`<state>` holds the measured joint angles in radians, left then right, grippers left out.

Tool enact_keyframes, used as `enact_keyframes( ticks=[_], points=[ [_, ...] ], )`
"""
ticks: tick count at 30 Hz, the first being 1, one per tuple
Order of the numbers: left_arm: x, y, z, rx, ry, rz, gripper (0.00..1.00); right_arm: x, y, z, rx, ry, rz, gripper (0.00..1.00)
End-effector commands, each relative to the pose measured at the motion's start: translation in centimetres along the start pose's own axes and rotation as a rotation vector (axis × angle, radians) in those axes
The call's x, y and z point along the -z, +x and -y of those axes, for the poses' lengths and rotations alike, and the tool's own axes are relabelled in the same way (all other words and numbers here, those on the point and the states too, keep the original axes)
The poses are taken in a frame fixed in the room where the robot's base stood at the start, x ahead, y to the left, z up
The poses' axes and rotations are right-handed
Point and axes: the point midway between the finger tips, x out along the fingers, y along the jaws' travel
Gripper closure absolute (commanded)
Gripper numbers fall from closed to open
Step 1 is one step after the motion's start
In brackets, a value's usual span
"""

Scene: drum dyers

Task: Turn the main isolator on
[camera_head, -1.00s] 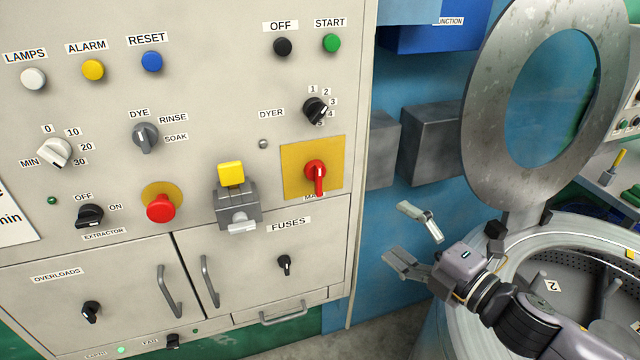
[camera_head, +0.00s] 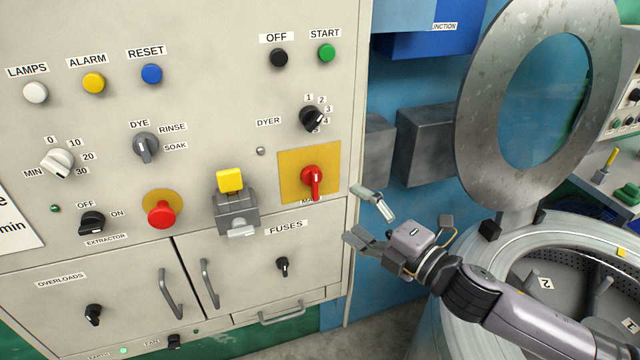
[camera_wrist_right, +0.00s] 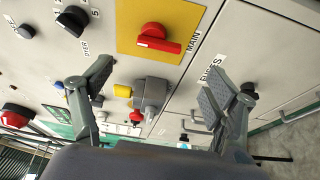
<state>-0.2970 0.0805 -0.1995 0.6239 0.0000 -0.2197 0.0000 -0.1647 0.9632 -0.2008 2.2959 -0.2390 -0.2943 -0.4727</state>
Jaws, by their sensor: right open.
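The main isolator is a red rotary handle (camera_head: 313,181) on a yellow plate (camera_head: 293,187), at the right side of the control panel in the head view. The handle points downward there, and its label below is partly cut off from sight. In the right wrist view the red handle (camera_wrist_right: 158,40) shows above the gap between the fingers, with the word MAIN beside it. My right gripper (camera_head: 368,221) is open and empty, to the right of and below the handle, apart from the panel. Its two spread fingers also show in the right wrist view (camera_wrist_right: 160,92). My left gripper is not in view.
A grey switch box with a yellow top (camera_head: 230,181) and a red mushroom button (camera_head: 162,213) sit left of the isolator. A black dyer knob (camera_head: 312,118) is above it. A drum with a raised round lid (camera_head: 480,130) stands at the right.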

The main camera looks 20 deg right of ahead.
Motion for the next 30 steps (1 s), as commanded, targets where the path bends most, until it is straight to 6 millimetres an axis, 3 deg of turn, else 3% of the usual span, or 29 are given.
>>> enact_keyframes(
  ticks=[18,30],
  points=[
    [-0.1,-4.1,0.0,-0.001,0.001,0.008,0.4,0.1,8.9,-0.3,-0.001,-0.001,-0.001,0.2],
    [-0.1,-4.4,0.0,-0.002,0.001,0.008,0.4,0.1,10.3,0.0,0.001,-0.001,-0.002,0.2]
  ],
)
